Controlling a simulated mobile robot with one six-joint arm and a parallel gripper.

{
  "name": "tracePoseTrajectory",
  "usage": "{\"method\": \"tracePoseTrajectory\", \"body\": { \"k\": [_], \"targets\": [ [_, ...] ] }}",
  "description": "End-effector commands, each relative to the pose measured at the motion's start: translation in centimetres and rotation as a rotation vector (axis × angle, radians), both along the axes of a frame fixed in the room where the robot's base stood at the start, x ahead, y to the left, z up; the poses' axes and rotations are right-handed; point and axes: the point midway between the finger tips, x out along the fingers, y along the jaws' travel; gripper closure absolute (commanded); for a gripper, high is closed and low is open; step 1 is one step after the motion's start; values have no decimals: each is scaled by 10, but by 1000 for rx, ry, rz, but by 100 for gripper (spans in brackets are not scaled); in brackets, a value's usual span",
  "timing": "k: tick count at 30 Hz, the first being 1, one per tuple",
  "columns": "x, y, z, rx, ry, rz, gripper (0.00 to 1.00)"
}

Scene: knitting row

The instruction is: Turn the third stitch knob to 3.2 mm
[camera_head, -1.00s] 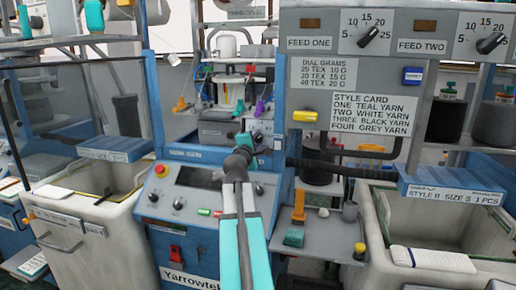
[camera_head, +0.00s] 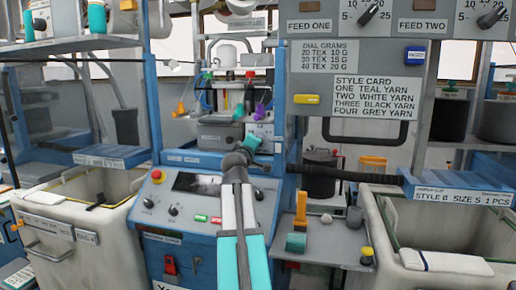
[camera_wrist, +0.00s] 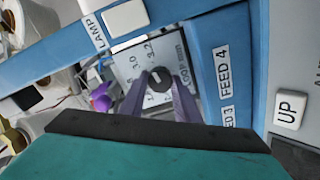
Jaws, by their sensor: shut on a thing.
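In the wrist view, a dark round knob (camera_wrist: 158,80) sits on a pale dial plate (camera_wrist: 126,63) printed with numbers, 3.0 and 3.2 among them. My gripper (camera_wrist: 159,85) has its two purple-grey fingers on either side of the knob, shut on it. The knob's pointer is too small to read surely. A FEED 4 label (camera_wrist: 223,66) is beside the plate, with a partly hidden FEED 3 label (camera_wrist: 229,116) below it. In the head view, my gripper (camera_head: 252,143) reaches the blue machine; the knob is hidden there.
A LAMP switch (camera_wrist: 121,17) and an UP button (camera_wrist: 292,107) flank the dial in the wrist view. In the head view, a control panel (camera_head: 188,208) lies below my gripper. A dark horizontal bar (camera_head: 335,173) runs to its right. Open bins stand left (camera_head: 60,248) and right (camera_head: 385,225).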

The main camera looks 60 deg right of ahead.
Motion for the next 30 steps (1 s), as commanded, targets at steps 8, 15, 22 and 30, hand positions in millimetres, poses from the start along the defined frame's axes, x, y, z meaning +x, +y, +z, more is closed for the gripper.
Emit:
{"method": "tracePoseTrajectory", "body": {
  "k": [8,15,22,30],
  "targets": [
    [2,2,-5,14,-15,2,93],
    [2,2,-5,15,-14,2,61],
    [0,1,-3,10,-13,1,52],
    [-1,3,-2,8,-12,0,52]
  ]
}}
